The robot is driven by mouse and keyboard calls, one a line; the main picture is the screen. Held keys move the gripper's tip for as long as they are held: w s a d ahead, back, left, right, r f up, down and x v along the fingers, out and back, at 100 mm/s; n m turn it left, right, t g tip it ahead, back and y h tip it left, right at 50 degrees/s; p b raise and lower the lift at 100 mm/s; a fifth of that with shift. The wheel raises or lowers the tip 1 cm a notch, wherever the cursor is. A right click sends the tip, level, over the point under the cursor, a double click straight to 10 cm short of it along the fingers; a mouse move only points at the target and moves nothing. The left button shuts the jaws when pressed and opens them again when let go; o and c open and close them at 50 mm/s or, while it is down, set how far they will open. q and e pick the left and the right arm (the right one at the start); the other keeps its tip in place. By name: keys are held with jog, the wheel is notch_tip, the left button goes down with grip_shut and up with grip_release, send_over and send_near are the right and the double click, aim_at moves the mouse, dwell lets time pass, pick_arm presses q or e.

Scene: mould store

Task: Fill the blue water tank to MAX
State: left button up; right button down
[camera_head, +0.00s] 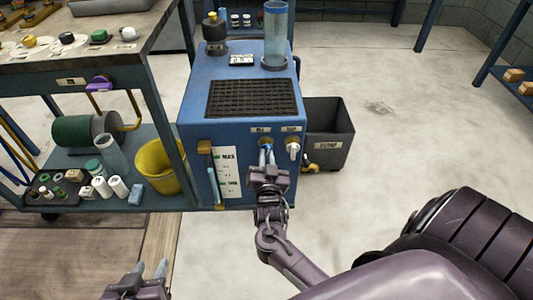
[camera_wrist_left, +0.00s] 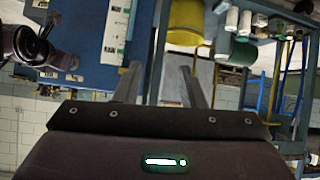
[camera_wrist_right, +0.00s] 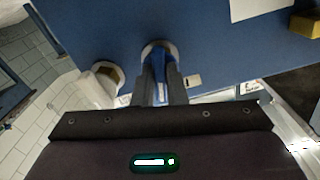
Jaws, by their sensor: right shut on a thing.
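The blue water tank (camera_head: 195,112) stands in the middle of the head view with a dark grille on top. Its front has a sight tube (camera_head: 213,178) beside a white scale (camera_head: 227,172) with a MAX mark; I cannot read the water level. A blue tap (camera_head: 266,146) and a white tap (camera_head: 292,149) sit under small labels. My right gripper (camera_head: 267,167) is shut on the blue tap, whose blue handle (camera_wrist_right: 161,93) shows between the fingers in the right wrist view. My left gripper (camera_head: 150,272) is open and empty, low in front of the bench.
A dark bin (camera_head: 328,155) stands right of the tank. A bench (camera_head: 70,72) with a lower shelf is at the left, holding a yellow bucket (camera_head: 158,168) and bottles. A clear cylinder (camera_head: 275,35) stands on the tank. The floor at the right is mostly clear.

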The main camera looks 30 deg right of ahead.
jog(key=shift+r+n+p, duration=0.1)
jog(key=shift+n+p, duration=0.5)
jog(key=shift+p, duration=0.05)
pick_arm(q)
jog(key=s+a+f+g+y+p, duration=0.1)
jog(key=s+a+f+g+y, duration=0.1)
jog(key=s+a+f+g, duration=0.2)
jog(key=shift+s+a+f+g+y+p, duration=0.15)
jog(key=shift+s+f+g+y+p, duration=0.25)
jog(key=shift+s+f+g, duration=0.9)
pick_arm(e)
jog(key=shift+n, duration=0.9)
pick_arm(q)
jog(key=shift+s+r+t, duration=0.3)
jog(key=shift+s+t, duration=0.1)
jog(key=shift+t, duration=0.1)
pick_arm(e)
jog(key=c, duration=1.5)
grip_release()
pick_arm(q)
jog(key=shift+w, duration=0.1)
pick_arm(e)
jog(key=shift+o, duration=0.2)
